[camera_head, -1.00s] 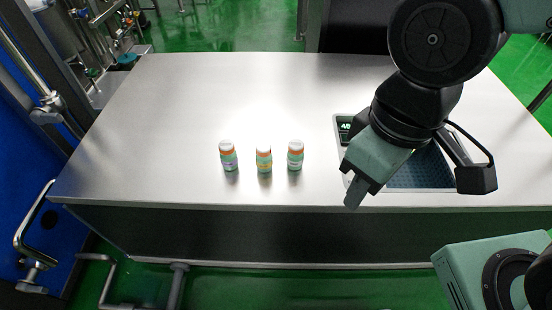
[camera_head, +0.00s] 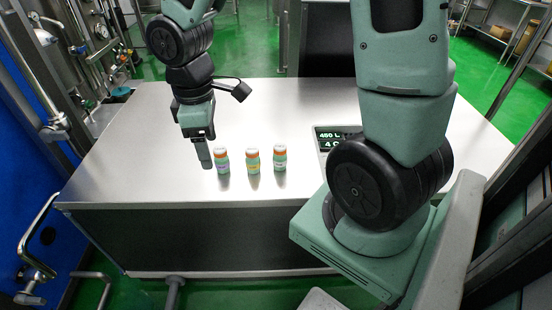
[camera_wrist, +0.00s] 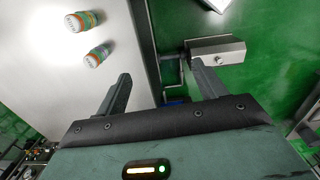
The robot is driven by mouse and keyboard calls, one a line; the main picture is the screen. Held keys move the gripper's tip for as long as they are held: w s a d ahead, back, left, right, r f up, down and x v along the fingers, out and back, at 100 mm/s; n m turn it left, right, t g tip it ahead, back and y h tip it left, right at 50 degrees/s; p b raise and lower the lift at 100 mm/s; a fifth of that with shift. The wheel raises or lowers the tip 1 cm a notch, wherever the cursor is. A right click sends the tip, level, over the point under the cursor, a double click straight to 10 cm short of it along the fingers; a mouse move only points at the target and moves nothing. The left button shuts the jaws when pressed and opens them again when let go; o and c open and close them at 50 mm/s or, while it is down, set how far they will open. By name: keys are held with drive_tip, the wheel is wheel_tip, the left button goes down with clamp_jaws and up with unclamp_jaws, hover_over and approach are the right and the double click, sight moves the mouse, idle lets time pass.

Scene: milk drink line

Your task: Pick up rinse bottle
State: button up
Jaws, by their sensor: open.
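Three small bottles stand upright in a row near the front edge of the metal table: a left bottle (camera_head: 221,160), a middle bottle (camera_head: 252,160) and a right bottle (camera_head: 280,158). Each has a green body, an orange band and a white cap. The labels are too small to tell which is the rinse bottle. My gripper (camera_head: 205,158) is just left of the left bottle, pointing down. In the wrist view my gripper (camera_wrist: 165,85) is open and empty, with two bottles (camera_wrist: 82,22) (camera_wrist: 98,55) beyond the left finger. The third bottle is not seen there.
The steel table (camera_head: 130,165) is clear at the left and behind the bottles. A device with a lit display (camera_head: 333,139) stands right of the bottles, partly hidden by my arm. A grey metal box (camera_wrist: 215,50) shows past the table edge in the wrist view.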

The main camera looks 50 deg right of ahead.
drive_tip(key=w+d+f, duration=0.1)
drive_tip(key=w+d, duration=0.1)
drive_tip(key=d, duration=0.5)
drive_tip(key=w+d+f, duration=0.2)
drive_tip(key=d, duration=0.5)
drive_tip(key=n, duration=0.1)
approach(281, 147)
wheel_tip(281, 147, down, 7)
drive_tip(key=shift+d+r+b, duration=0.2)
drive_tip(key=shift+b, duration=0.65)
drive_tip(key=shift+f+b, duration=0.45)
drive_tip(key=shift+f, duration=2.4)
drive_tip(key=c, duration=1.1)
